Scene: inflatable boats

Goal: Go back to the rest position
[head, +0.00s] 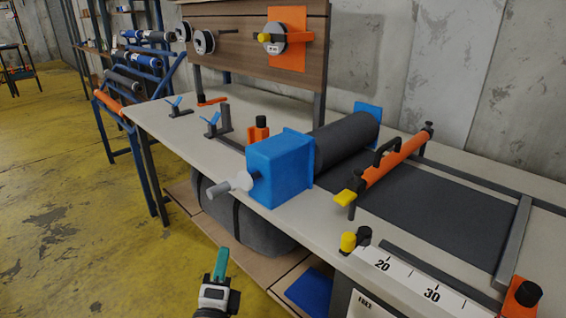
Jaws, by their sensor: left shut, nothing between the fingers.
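My left gripper (221,265) shows at the bottom of the head view, left of centre. Its teal fingers are shut with nothing between them and point up. It is in front of the workbench (165,118), below the level of the top and apart from it. My right gripper is not in view.
A blue block (280,168) with a grey crank (230,185) overhangs the bench's front edge, beside a dark fabric roll (345,140). An orange bar (390,162) with a yellow tip spans the dark sheet (420,205). The yellow floor (70,210) at left is clear.

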